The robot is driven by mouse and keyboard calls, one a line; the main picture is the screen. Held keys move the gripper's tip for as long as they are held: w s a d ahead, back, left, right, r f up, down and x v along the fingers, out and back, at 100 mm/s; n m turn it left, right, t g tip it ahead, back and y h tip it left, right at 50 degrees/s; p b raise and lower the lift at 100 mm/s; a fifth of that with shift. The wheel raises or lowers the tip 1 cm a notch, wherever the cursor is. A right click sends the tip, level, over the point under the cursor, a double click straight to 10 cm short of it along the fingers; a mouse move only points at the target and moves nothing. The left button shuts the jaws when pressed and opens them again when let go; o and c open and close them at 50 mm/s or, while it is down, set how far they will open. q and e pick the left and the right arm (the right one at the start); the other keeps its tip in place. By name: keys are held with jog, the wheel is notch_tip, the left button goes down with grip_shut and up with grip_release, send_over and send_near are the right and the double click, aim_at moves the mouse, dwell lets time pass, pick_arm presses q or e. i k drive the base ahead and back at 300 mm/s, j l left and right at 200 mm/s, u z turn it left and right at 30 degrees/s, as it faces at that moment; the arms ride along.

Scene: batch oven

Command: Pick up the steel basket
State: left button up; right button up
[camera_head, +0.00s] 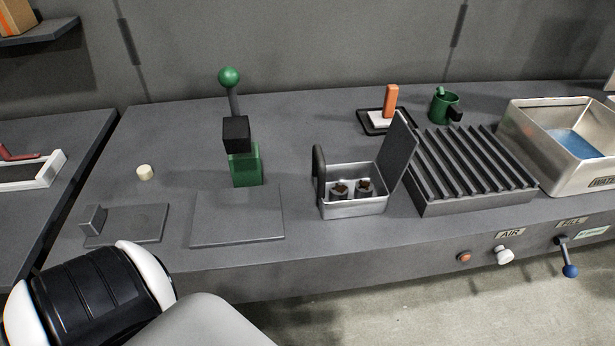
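The steel basket (352,206) stands on the grey bench near its front edge, in the middle of the head view. It is a small open metal box with a dark upright handle at its left end. A dark grey plate like a raised lid leans outward at its right side. A few small metal parts with brown tops (364,186) sit inside. Part of my arm shows at the bottom left, well apart from the basket. Neither gripper is in view.
A ribbed dark rack (470,205) stands close to the right of the basket. Left of it are a green-and-black lever press (245,165) and a flat plate (238,216). A steel tank (530,150) with blue liquid stands far right. Behind are an orange-handled tool (391,98) and a green mug (441,108).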

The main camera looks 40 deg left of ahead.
aim_at(324, 175)
jog(key=l+u, duration=0.15)
jog(key=u, duration=0.35)
jog(key=l+u, duration=0.15)
jog(key=u, duration=0.3)
jog(key=l+u, duration=0.2)
jog(key=u, duration=0.3)
jog(key=i, duration=0.05)
